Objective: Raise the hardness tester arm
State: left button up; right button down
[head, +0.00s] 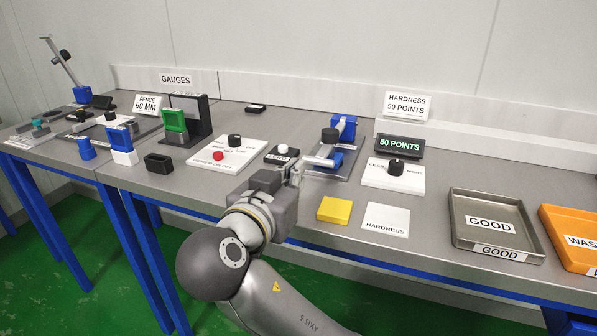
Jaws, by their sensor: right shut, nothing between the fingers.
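The hardness tester (347,129) is a blue stand on a grey plate, right of the picture's middle. A black round cap (330,135) sits near its top. Its light grey arm (318,161) reaches low and to the left, towards my right gripper. My right gripper (297,172) is shut with nothing between its fingers. It is at the left side of the tester, close to the arm's end; I cannot tell whether they touch. My gripper's body hides part of the table there. My left gripper is not in view.
A display (399,147) reads 50 POINTS behind a white knob panel (393,176). A yellow block (334,210) and a white HARDNESS card (386,220) lie in front. A grey GOOD tray (459,232) and an orange tray (552,222) stand right. A ZERO button box (281,154) is close left.

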aim_at(330, 136)
jog(key=k+j, duration=0.25)
jog(key=k, duration=0.2)
jog(key=k+j, duration=0.2)
jog(key=k, duration=0.3)
